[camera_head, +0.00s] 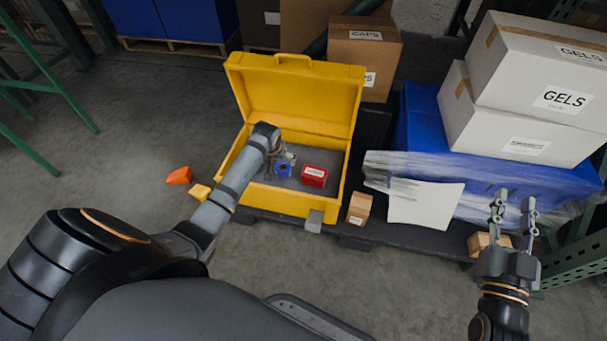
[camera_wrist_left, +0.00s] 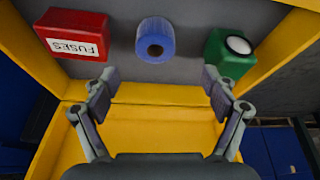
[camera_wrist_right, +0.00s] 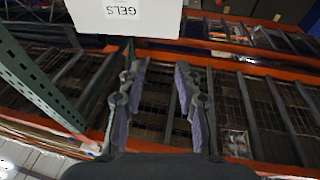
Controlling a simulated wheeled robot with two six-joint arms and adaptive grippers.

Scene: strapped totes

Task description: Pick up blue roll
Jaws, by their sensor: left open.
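The blue roll (camera_head: 283,171) stands inside the open yellow case (camera_head: 301,95). In the left wrist view the blue roll (camera_wrist_left: 155,40) lies ahead of and between the fingertips, apart from them. My left gripper (camera_wrist_left: 160,84) is open and empty above the case; in the head view its wrist partly hides it. A red box labelled FUSES (camera_wrist_left: 76,34) sits on one side of the roll. A green box with a white round top (camera_wrist_left: 230,53) sits on the other. My right gripper (camera_head: 514,199) is open and empty at the far right.
Stacked white GELS boxes (camera_head: 530,75) stand on a blue wrapped load (camera_head: 420,125) at right. Small cartons (camera_head: 359,208) lie near the dark pallet. Orange (camera_head: 179,176) and yellow pieces (camera_head: 199,191) lie on the floor left of the case.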

